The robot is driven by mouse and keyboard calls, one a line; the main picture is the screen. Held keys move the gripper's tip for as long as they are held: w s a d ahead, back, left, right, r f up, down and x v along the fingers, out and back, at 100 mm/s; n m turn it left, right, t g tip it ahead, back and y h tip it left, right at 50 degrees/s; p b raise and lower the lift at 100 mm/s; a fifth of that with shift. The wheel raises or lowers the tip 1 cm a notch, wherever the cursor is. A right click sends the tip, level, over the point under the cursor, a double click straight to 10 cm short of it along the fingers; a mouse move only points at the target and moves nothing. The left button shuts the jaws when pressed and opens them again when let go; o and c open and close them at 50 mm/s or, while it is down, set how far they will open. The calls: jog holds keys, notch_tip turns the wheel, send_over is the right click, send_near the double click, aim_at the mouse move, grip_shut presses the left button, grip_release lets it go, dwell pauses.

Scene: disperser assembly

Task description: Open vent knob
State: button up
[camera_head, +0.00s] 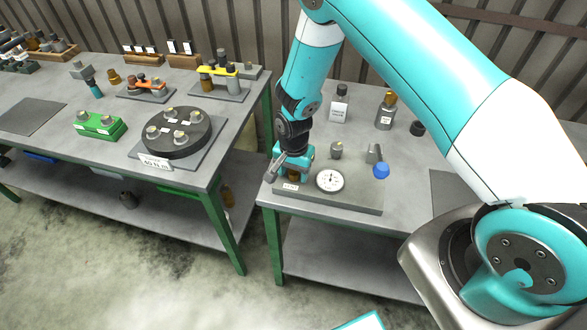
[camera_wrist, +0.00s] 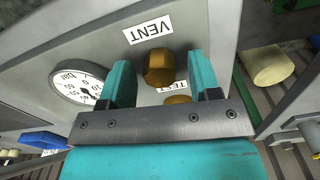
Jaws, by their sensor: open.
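The vent knob (camera_wrist: 160,68) is a brass-brown faceted knob beside the white VENT label (camera_wrist: 149,31) on a grey panel. In the wrist view it lies between the two teal fingers of my gripper (camera_wrist: 159,60). The fingers are apart, with visible gaps on both sides of the knob. In the head view my gripper (camera_head: 292,163) is down at the left end of the grey panel (camera_head: 345,198), and it mostly hides the knob. A second brass piece (camera_wrist: 178,99) by a TEST label is partly covered by my gripper.
A round pressure gauge (camera_head: 330,180) sits right of my gripper, and a blue-ended handle (camera_head: 381,170) is further right. Bottles (camera_head: 386,110) stand behind the panel. Another bench (camera_head: 60,140) with parts stands at left, across a gap.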

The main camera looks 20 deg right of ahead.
jog(key=c, duration=0.9)
jog(key=shift+n, duration=0.3)
jog(key=n+b, duration=0.3)
jog(key=n, duration=0.1)
jog(key=shift+f+n, duration=0.1)
jog(key=shift+n, duration=0.2)
jog(key=n+b, duration=0.2)
jog(key=n, duration=0.3)
jog(key=n+b, duration=0.1)
jog(key=n, duration=0.4)
jog(key=shift+n+b, duration=0.4)
jog(key=n+b, duration=0.1)
jog(key=n, duration=0.4)
jog(key=shift+n, duration=0.3)
